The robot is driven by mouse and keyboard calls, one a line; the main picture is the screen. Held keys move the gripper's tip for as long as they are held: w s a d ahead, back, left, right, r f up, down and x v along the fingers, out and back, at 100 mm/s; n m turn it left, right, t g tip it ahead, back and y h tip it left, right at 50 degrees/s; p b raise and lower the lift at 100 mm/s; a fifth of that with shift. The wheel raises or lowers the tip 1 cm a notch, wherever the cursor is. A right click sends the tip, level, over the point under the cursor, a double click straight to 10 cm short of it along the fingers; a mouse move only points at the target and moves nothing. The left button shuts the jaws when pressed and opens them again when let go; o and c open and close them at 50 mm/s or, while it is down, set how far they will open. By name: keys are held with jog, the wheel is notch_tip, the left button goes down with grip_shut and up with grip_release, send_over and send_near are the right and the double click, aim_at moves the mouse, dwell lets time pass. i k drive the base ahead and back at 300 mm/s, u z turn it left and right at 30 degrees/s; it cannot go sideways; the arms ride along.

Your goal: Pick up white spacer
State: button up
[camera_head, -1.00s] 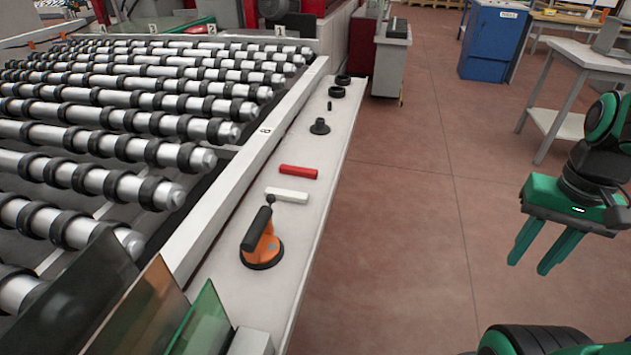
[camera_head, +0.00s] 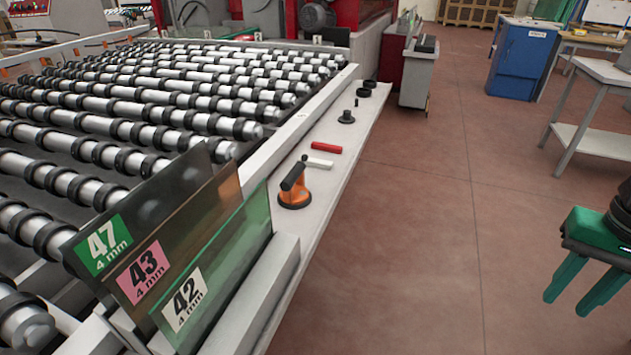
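The white spacer (camera_head: 319,163) is a small white bar lying on the narrow light ledge (camera_head: 322,208) beside the roller bed. It lies between a red bar (camera_head: 327,148) behind it and an orange suction cup with a black handle (camera_head: 294,188) in front of it. My gripper (camera_head: 573,300) is at the right edge of the picture, over the floor, well to the right of the ledge. Its two green fingers point down, stand apart and hold nothing. Part of the arm is cut off by the picture's edge.
Glass sheets with number tags (camera_head: 180,270) stand upright at the near end of the ledge. Black round parts (camera_head: 346,117) sit farther along it. The roller bed (camera_head: 120,130) lies left. A grey table (camera_head: 590,135) and a blue cabinet (camera_head: 522,58) stand right. The floor between is clear.

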aim_at(312, 162)
jog(key=z, duration=0.05)
jog(key=k, duration=0.2)
jog(key=z, duration=1.8)
jog(key=i, duration=1.4)
jog(key=u, duration=2.85)
jog(key=i, duration=0.3)
jog(key=u, duration=0.2)
